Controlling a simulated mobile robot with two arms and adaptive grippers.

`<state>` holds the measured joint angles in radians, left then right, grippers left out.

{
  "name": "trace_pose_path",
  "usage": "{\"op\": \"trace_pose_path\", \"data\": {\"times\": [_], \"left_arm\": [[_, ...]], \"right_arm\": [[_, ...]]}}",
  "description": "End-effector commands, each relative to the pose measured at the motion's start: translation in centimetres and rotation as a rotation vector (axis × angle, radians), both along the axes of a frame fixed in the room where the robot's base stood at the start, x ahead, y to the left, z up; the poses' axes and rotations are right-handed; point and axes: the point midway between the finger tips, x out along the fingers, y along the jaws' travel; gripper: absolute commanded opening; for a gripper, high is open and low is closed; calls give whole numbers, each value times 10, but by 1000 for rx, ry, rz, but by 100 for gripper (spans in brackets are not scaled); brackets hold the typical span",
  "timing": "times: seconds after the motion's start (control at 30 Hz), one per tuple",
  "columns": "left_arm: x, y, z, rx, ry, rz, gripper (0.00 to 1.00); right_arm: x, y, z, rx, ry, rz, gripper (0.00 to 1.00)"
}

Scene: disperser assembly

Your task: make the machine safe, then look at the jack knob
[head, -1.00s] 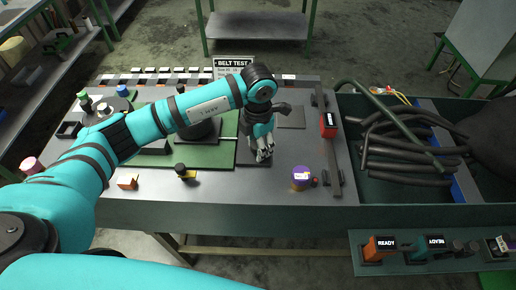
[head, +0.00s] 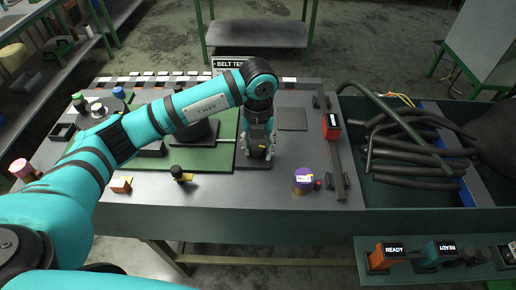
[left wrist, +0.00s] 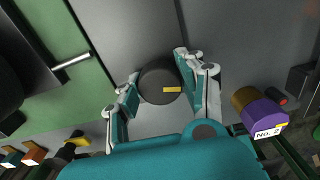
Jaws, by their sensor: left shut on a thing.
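My left gripper (head: 259,152) is shut on a dark round knob with a yellow mark, above the grey panel. In the left wrist view the fingers (left wrist: 163,88) stand on either side of this dark knob (left wrist: 158,84). To its right stands a purple-topped brass cylinder (head: 303,180) labelled No. 2, beside a small red button (head: 318,184). A small black knob on a yellow base (head: 178,173) stands to the left. I cannot tell which part is the jack knob. My right gripper is not in view.
A dark rail with a red block (head: 331,126) runs along the right of the panel. Beyond it lies a bin of dark hoses (head: 405,150). An orange READY block (head: 387,256) and a teal block (head: 437,252) sit at the lower right. An orange block (head: 121,185) sits front left.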

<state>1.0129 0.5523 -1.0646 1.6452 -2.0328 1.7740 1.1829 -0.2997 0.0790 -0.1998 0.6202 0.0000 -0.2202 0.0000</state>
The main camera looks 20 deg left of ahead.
Motion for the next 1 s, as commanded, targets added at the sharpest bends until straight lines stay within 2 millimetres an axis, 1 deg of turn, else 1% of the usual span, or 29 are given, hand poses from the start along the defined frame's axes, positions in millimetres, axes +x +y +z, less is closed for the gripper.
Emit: {"op": "trace_pose_path", "data": {"times": [0.1, 0.3, 0.83, 0.87, 1.0], "left_arm": [[1, 0, 1, 0, -3, 59, 7], [1, 0, 1, 0, -3, 121, 7], [1, 0, 2, -1, -4, 145, 7], [1, 0, 2, -1, -4, 145, 40], [1, 0, 1, 0, -3, 144, 58]], "right_arm": [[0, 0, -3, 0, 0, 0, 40], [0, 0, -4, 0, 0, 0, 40], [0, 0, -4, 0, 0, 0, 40], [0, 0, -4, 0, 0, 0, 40], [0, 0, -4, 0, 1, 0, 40]]}}
